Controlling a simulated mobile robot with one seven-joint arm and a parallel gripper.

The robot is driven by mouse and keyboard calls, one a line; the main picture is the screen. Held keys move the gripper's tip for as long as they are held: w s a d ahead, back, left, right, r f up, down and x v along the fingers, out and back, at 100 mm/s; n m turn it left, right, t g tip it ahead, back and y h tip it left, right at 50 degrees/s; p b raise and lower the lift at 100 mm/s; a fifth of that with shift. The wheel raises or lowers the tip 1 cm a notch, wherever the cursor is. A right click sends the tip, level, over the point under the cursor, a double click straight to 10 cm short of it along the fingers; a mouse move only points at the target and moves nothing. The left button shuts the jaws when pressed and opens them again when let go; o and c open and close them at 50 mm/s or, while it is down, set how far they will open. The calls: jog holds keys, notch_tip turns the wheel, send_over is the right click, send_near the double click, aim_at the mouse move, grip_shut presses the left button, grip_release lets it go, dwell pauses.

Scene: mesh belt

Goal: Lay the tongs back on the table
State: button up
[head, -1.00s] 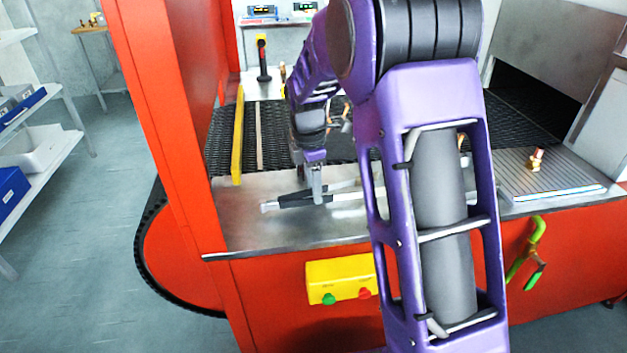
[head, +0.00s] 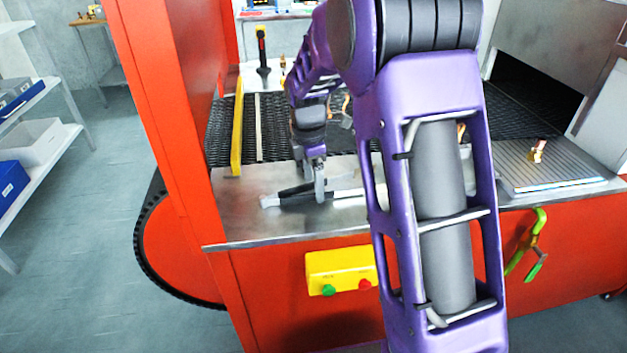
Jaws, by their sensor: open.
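The tongs (head: 292,195), with a dark grip and a pale end at the left, lie on the bare metal table (head: 245,222) in front of the mesh belt. Their right part runs behind my purple arm and is partly hidden. My gripper (head: 319,197) points down at the tongs, with its fingers at the dark grip. It is open, with the tongs at its fingertips; whether the fingers touch them I cannot tell.
The dark mesh belt (head: 275,140) runs behind the table, with a yellow rail (head: 238,135) at its left. A ribbed tray (head: 550,170) with a copper-coloured fitting (head: 537,151) is at the right. A yellow button box (head: 338,270) is on the front. The table's left part is clear.

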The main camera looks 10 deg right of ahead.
jog(key=shift+r, duration=0.1)
notch_tip(320, 180, up, 17)
jog(key=a+p, duration=0.1)
jog(key=p, duration=0.1)
jog(key=shift+s, duration=0.15)
jog(key=shift+r, duration=0.1)
